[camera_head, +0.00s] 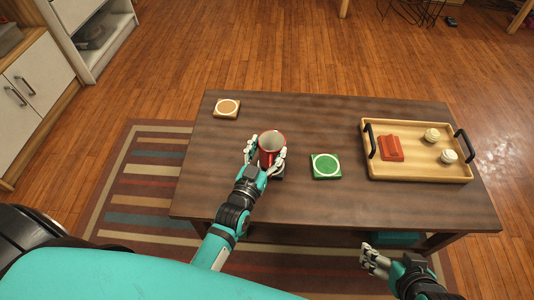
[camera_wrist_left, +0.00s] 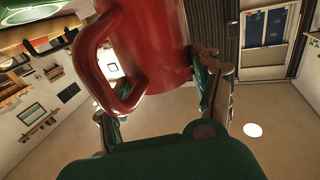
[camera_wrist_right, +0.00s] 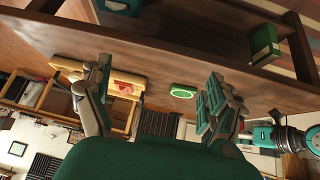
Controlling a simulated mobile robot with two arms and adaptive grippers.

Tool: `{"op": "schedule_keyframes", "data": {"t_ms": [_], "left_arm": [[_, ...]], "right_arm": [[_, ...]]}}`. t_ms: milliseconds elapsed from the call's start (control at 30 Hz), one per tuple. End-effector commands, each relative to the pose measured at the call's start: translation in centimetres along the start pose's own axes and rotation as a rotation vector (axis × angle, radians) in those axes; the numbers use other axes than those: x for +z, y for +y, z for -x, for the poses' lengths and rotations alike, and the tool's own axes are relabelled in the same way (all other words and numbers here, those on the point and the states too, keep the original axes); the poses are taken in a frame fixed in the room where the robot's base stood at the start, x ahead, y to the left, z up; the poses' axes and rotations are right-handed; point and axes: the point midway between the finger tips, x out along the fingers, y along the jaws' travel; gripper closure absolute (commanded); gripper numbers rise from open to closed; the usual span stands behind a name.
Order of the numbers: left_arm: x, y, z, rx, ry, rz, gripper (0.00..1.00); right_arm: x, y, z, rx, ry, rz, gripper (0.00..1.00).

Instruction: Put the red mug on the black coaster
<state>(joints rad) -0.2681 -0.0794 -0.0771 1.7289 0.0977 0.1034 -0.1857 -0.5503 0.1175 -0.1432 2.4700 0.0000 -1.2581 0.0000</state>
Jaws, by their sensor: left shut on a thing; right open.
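The red mug (camera_head: 272,158) is upright over the table, left of its middle, with a pale inside. My left gripper (camera_head: 265,158) is shut on it, fingers on both sides. In the left wrist view the mug (camera_wrist_left: 160,45) fills the top, with its handle at left. A dark edge, apparently the black coaster (camera_head: 280,174), shows just beneath the mug at its lower right; the rest is hidden. I cannot tell whether the mug touches it. My right gripper (camera_head: 375,262) is open and empty in front of the table; its spread fingers show in the right wrist view (camera_wrist_right: 158,100).
A green coaster (camera_head: 326,166) lies right of the mug, and a tan coaster (camera_head: 227,109) lies at the back left. A wooden tray (camera_head: 420,174) with a red object (camera_head: 391,148) and two small pale-topped items stands at right. The table's (camera_head: 310,113) back middle is clear.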

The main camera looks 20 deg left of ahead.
Motion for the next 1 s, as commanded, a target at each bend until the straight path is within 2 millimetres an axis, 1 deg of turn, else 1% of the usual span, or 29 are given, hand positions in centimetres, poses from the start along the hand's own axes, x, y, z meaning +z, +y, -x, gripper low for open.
{"op": "schedule_keyframes", "data": {"t_ms": [33, 100, 300, 433, 500, 600, 967, 1000], "left_arm": [[0.5, 0.0, 0.1, -0.001, 0.003, 0.0, 0.78], [0.8, 0.1, 0.2, -0.001, 0.003, 0.0, 0.78], [1.6, 0.3, 0.6, -0.001, 0.003, 0.0, 0.78], [1.9, 0.3, 0.8, -0.002, 0.003, 0.0, 0.78], [2.0, 0.3, 0.8, -0.002, 0.004, 0.0, 0.78], [2.0, 0.4, 0.9, -0.002, 0.004, 0.0, 0.78], [2.2, 0.3, 0.9, -0.002, 0.003, 0.0, 0.78], [2.4, 0.4, 0.9, -0.001, 0.0, 0.0, 0.33]], "right_arm": [[-1.0, -0.2, -0.5, -0.004, 0.056, 0.001, 0.09], [-2.7, -0.4, -0.7, -0.008, 0.142, 0.003, 0.09], [-7.4, -1.0, -0.4, -0.022, 0.38, 0.006, 0.09], [-9.5, -1.3, 0.2, -0.029, 0.489, 0.007, 0.09], [-10.1, -1.4, 0.5, -0.031, 0.522, 0.007, 0.09], [-10.5, -1.5, 0.7, -0.032, 0.54, 0.007, 0.09], [-10.8, -1.5, 0.8, -0.032, 0.555, 0.007, 0.09], [-10.9, -1.5, 0.8, -0.033, 0.561, 0.007, 0.09]]}}
